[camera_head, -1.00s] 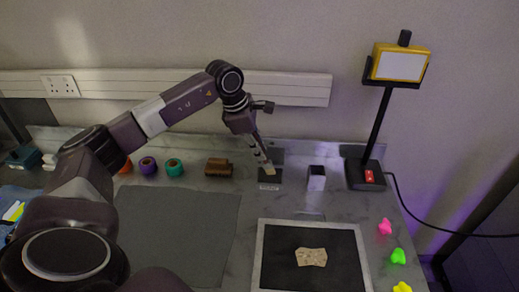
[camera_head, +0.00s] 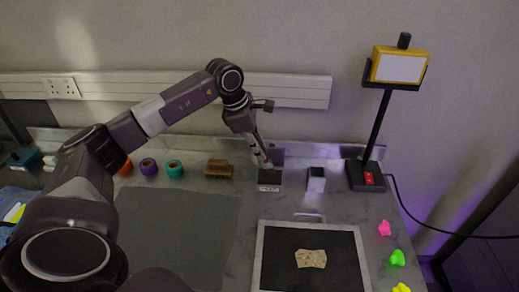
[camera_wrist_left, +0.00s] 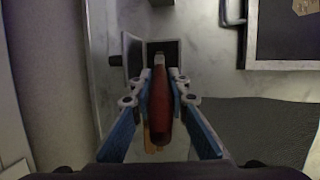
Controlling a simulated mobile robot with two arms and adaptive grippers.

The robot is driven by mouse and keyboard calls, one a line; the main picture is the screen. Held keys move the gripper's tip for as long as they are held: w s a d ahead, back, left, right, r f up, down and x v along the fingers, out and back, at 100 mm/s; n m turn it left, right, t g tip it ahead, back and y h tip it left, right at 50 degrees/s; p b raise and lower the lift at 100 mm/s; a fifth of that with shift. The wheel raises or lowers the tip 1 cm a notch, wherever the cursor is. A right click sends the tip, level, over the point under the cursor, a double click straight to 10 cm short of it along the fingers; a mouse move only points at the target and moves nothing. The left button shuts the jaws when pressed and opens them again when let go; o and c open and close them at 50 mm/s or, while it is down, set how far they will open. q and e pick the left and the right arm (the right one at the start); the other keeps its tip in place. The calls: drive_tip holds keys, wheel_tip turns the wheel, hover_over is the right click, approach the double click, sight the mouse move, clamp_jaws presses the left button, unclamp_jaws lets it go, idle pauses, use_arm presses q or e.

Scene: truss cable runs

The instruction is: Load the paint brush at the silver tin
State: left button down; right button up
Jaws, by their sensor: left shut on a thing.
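My left gripper (camera_head: 259,151) reaches down from above at the back of the bench, shut on the paint brush. In the left wrist view the gripper (camera_wrist_left: 161,85) has its fingers on both sides of the brush's red-brown handle (camera_wrist_left: 160,105). The brush points down at an open tin (camera_head: 269,187) with a pale front and a dark inside. Its raised lid (camera_head: 277,156) stands behind it. The tin's dark opening (camera_wrist_left: 170,48) also shows in the left wrist view, with the brush's far end at it. I cannot tell how deep the bristles are. My right gripper is not in view.
A small pale box (camera_head: 316,184) stands right of the tin. A brown wooden block (camera_head: 218,170) and coloured rolls (camera_head: 175,170) stand to the left. A lamp (camera_head: 399,66) stands at the right. A framed black panel (camera_head: 345,240) and a grey mat (camera_head: 180,235) lie in front.

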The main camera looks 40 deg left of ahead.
use_arm(q)
drive_tip(key=shift+r+p, duration=1.85)
drive_tip(key=shift+r, duration=1.2)
drive_tip(key=shift+d+f, duration=0.1)
